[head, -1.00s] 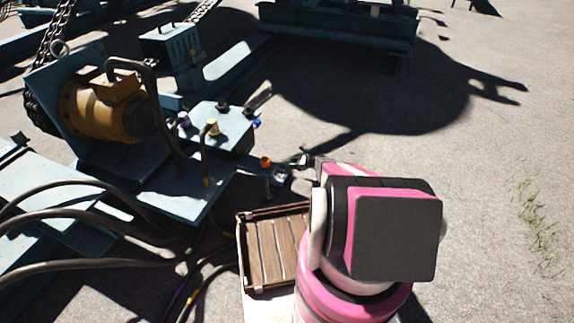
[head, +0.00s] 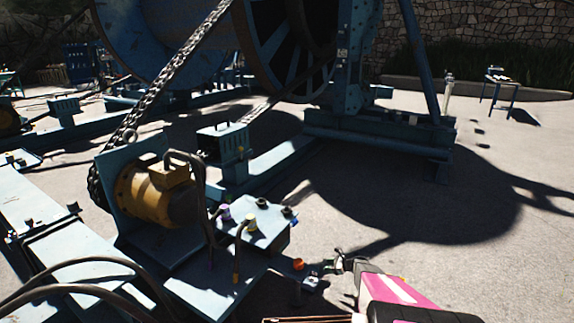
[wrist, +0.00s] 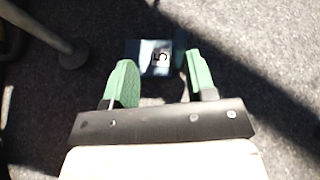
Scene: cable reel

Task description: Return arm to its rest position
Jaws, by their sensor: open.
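My gripper (head: 339,262) is small in the head view, at the lower middle, at the end of my pink and white arm. In the wrist view my gripper (wrist: 160,76) shows two green fingers spread apart with nothing held between them. A small blue-grey plate marked 5 (wrist: 160,56) lies beyond the fingertips, apart from them as far as I can tell. Most of my arm is cut off by the lower edge of the head view.
A yellow motor (head: 158,195) and a blue connector panel (head: 262,226) with coloured plugs stand left of my arm. An orange plug (head: 298,264) is close by my gripper. Black cables (head: 70,268) loop at lower left. A large blue reel (head: 290,45) stands behind. Open pavement (head: 480,210) lies right.

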